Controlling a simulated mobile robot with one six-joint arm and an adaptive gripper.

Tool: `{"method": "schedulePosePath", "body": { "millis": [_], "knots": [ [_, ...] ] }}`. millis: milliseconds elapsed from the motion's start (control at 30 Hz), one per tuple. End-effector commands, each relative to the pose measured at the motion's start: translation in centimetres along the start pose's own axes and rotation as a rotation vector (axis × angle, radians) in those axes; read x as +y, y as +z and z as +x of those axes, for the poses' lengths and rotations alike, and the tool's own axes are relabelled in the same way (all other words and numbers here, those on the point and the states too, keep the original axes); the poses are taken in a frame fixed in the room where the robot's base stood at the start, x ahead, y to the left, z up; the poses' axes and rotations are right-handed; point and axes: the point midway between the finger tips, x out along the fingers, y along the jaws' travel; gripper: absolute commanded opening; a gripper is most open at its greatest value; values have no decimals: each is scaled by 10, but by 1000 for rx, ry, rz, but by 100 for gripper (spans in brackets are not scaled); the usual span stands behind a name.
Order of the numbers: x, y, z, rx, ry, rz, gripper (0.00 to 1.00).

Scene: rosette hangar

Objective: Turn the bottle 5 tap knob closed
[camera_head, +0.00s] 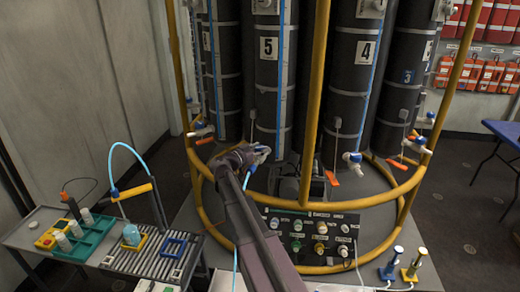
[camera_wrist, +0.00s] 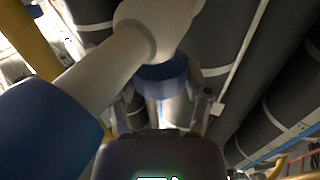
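Bottle 5 (camera_head: 268,100) is a dark upright cylinder with a white "5" plate, behind the yellow frame. Its tap is mostly hidden by my gripper (camera_head: 254,158) in the head view; a white and blue bit shows there. In the wrist view the white tap body (camera_wrist: 145,40) fills the upper middle. A blue collar-like knob (camera_wrist: 160,75) points toward my gripper (camera_wrist: 168,105). The fingers stand apart on either side of it, with a gap at the right finger. Whether the left finger touches is unclear. A larger blue tap part (camera_wrist: 50,130) is close at lower left.
A yellow tubular frame (camera_head: 315,95) surrounds the bottles. Bottle 4's white tap (camera_head: 352,158) is to the right. A control panel (camera_head: 310,235) sits below. A side table (camera_head: 110,250) with trays stands at lower left. The floor at right is partly clear.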

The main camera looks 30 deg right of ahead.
Motion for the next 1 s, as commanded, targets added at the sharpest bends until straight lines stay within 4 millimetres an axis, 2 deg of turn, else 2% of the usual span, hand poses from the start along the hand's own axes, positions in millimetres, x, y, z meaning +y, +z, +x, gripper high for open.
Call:
{"method": "schedulePosePath", "body": {
  "millis": [33, 100, 567, 1000],
  "knots": [
    [0, 0, 0, 0, 0, 0, 28],
    [0, 0, 0, 0, 0, 0, 13],
    [-2, 0, 2, 1, 61, 0, 13],
    [-5, 0, 3, 2, 330, 0, 13]
  ]
}}
